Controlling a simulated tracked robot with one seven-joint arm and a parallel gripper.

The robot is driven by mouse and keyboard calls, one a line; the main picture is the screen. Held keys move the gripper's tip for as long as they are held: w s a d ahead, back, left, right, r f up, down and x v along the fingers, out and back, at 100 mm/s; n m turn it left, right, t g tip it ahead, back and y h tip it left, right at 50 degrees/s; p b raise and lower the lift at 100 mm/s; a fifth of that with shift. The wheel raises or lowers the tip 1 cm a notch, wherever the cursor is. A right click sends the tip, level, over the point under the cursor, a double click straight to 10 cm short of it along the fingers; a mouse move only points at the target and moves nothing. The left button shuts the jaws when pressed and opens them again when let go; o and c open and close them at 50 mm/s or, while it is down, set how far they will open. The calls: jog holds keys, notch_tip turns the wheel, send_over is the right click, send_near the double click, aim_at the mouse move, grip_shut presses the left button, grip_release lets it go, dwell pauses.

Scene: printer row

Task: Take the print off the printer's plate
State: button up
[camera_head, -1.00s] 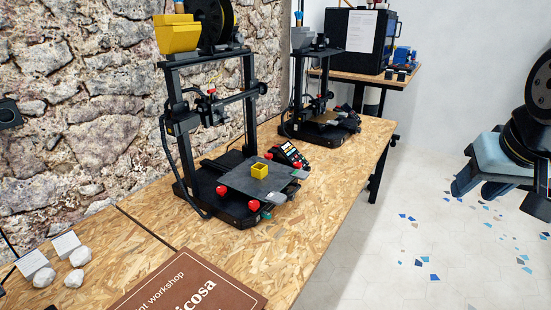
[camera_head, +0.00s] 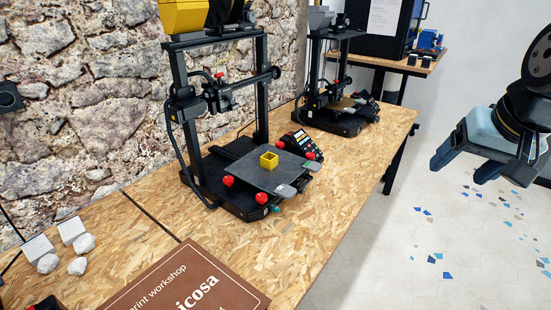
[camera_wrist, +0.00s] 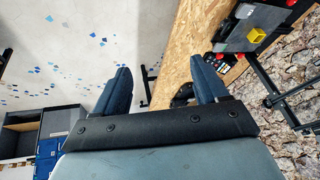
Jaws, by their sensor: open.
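The print is a small yellow open-topped box (camera_head: 269,160). It sits on the dark plate (camera_head: 246,177) of the nearer printer (camera_head: 222,190), towards the plate's back edge. In the wrist view the yellow print (camera_wrist: 256,35) shows at the upper right, on the grey plate (camera_wrist: 240,46). My gripper (camera_head: 461,168) is at the right side of the head view, above the floor and well apart from the printer. In the wrist view its two blue fingers (camera_wrist: 163,82) are spread wide with nothing between them.
A second printer (camera_head: 340,105) stands farther along the chipboard bench (camera_head: 340,205). A brown workshop sign (camera_head: 185,285) lies at the near end. White stones and cards (camera_head: 73,230) are at the left. A stone wall (camera_head: 75,120) runs behind. The tiled floor (camera_head: 440,220) is open at the right.

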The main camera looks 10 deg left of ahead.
aim_at(272, 158)
jog(key=shift+o, duration=0.4)
jog(key=w+a+f+m+g+y, duration=0.3)
jog(key=w+a+m+y, duration=0.2)
jog(key=w+a, duration=0.4)
jog(key=a+y, duration=0.1)
jog(key=a, duration=0.3)
jog(key=shift+w+a+f, duration=0.2)
jog(key=shift+a+f, duration=0.15)
jog(key=w+a+f+m+t+y, duration=0.1)
jog(key=w+a+f+m, duration=0.4)
jog(key=w+a+f, duration=0.2)
jog(key=w+a+f+m+t+y, duration=0.1)
jog(key=w+a+f+m+y, duration=0.1)
jog(key=w+a+f+m, duration=0.4)
jog(key=w+a+f+m+t+y, duration=0.1)
jog(key=w+a+f+m+y, duration=0.1)
jog(key=w+a+f+m, duration=0.3)
jog(key=shift+w+a+f+m, duration=0.15)
jog(key=shift+w+a+f, duration=0.45)
jog(key=shift+w+a, duration=0.35)
jog(key=shift+w+a+f+m, duration=0.1)
jog(key=shift+w+a+f, duration=0.55)
jog(key=shift+a, duration=0.45)
jog(key=shift+w+a+f+m, duration=0.15)
jog(key=shift+w+a+f, duration=0.35)
jog(key=shift+w+a, duration=0.5)
jog(key=shift+x, duration=2.85)
jog(key=shift+s+r, duration=0.15)
jog(key=shift+s, duration=0.05)
jog(key=shift+c, duration=0.4)
